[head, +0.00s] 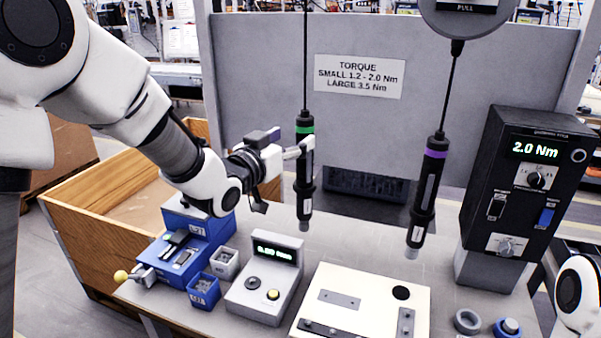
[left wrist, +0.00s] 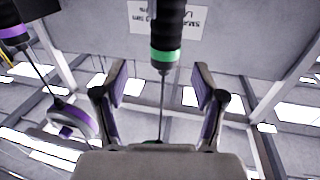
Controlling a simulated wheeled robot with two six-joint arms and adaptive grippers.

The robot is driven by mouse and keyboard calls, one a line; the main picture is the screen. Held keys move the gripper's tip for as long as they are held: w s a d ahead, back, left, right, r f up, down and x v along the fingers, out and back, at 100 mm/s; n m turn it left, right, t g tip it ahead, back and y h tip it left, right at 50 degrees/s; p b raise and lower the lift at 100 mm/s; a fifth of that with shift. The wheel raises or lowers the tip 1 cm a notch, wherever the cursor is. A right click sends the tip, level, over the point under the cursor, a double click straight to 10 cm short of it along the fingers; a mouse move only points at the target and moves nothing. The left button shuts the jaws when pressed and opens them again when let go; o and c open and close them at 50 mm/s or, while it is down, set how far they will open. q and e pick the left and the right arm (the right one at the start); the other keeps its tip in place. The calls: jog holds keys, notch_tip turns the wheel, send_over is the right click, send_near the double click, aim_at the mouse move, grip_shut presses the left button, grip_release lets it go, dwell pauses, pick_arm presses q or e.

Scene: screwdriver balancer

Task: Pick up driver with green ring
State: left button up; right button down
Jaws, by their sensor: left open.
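The driver with the green ring (head: 304,170) is black and hangs upright on a cable in front of the grey panel. Its green ring and black body also show in the left wrist view (left wrist: 165,55). My left gripper (head: 300,149) is at the upper body of this driver, just below the ring in the head view. In the left wrist view my left gripper (left wrist: 160,88) has its two fingers spread apart, with the driver and its cable in line with the gap. Contact cannot be told. My right gripper is out of view.
A driver with a purple ring (head: 428,190) hangs to the right. A black controller (head: 525,185) reads 2.0 Nm. A wooden crate (head: 90,190) stands left.

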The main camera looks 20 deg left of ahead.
aim_at(300, 133)
pick_arm(q)
jog(key=p+x, duration=0.1)
jog(key=x, duration=0.1)
jog(key=p+x, duration=0.1)
jog(key=x, duration=0.1)
jog(key=a+p+x, duration=0.1)
jog(key=x, duration=0.1)
jog(key=shift+w+d+f, duration=0.1)
jog(key=shift+w+f, duration=0.15)
jog(key=shift+w, duration=0.15)
jog(key=shift+w+d, duration=0.1)
jog(key=shift+w, duration=0.15)
jog(key=shift+s+d, duration=0.1)
jog(key=shift+d, duration=0.1)
jog(key=shift+a+f, duration=0.1)
grip_shut()
